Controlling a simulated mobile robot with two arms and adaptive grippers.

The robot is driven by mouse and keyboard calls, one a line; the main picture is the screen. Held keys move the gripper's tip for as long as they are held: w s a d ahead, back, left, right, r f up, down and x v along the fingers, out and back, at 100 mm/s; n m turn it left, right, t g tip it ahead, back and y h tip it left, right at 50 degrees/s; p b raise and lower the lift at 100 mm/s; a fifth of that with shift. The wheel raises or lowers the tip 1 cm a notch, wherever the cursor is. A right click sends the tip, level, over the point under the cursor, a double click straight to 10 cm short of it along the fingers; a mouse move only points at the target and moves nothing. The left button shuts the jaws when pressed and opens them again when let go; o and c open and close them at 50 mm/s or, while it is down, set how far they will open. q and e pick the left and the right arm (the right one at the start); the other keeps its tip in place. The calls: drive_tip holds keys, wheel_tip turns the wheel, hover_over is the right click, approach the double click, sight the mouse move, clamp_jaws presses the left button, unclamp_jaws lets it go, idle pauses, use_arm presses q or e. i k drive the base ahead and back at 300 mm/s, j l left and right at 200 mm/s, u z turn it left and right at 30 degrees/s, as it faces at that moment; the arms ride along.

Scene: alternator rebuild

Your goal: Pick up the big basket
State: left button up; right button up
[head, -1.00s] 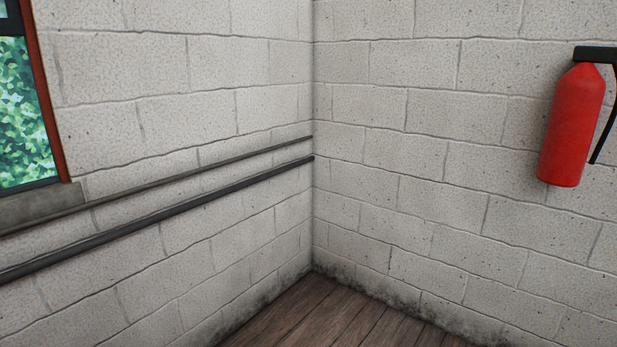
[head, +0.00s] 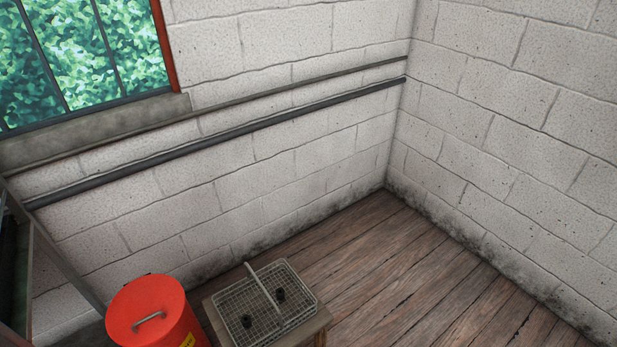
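A wire mesh basket (head: 245,300) with a raised bar handle sits on a small wooden stand at the bottom middle of the head view. Two small dark round parts (head: 279,295) show at the basket. It is the only basket in view, so I cannot compare its size with another. Neither of my grippers is in view.
A red lidded can (head: 148,312) with a grey handle stands left of the wooden stand (head: 318,328). A metal frame (head: 62,262) is at the far left. Pipes (head: 230,131) run along the left wall below a window (head: 90,50). The wooden floor (head: 420,275) to the right is clear.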

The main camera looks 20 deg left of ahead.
sight(247, 266)
drive_tip(key=u, duration=0.85)
